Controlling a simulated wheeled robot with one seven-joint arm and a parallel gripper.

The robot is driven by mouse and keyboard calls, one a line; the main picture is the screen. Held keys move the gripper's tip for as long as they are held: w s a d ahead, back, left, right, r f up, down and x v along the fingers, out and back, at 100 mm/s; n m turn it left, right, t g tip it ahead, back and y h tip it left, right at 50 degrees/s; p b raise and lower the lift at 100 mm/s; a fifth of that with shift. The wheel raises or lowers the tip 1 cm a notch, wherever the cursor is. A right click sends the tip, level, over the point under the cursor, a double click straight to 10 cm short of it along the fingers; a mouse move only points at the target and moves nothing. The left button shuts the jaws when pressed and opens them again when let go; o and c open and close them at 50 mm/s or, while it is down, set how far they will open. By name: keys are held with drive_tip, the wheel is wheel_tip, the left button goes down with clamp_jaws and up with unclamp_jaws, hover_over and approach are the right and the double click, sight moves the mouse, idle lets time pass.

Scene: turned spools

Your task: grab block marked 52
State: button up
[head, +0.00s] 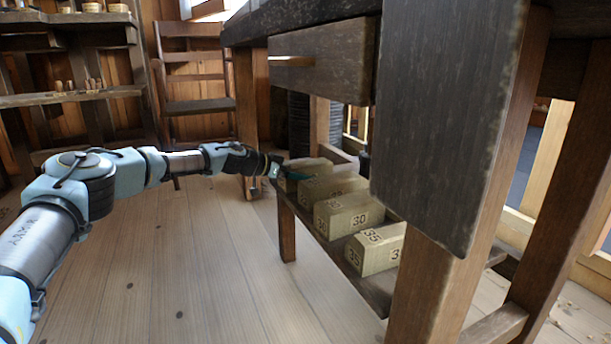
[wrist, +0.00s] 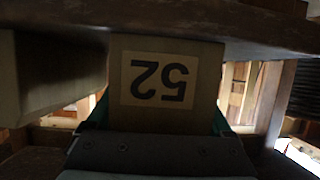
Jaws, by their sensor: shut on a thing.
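The block marked 52 (wrist: 165,52) fills the middle of the wrist view, its label upside down there. My gripper (wrist: 158,115) is shut on it, with a teal finger showing on each side of the block. In the head view my gripper (head: 290,175) is at the far end of the low shelf, at the farthest block (head: 309,164), whose number is not readable there. I cannot tell whether the held block still touches the shelf.
On the dark shelf (head: 372,293) stand blocks marked 30 (head: 345,219) and 35 (head: 376,250), nearer than my gripper. Another block (wrist: 50,75) is close at left in the wrist view. A drawer (head: 322,62) and dark panel (head: 445,110) overhang. The floor at left is clear.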

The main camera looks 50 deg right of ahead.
drive_tip(key=shift+c, duration=1.3)
drive_tip(key=shift+r, duration=0.1)
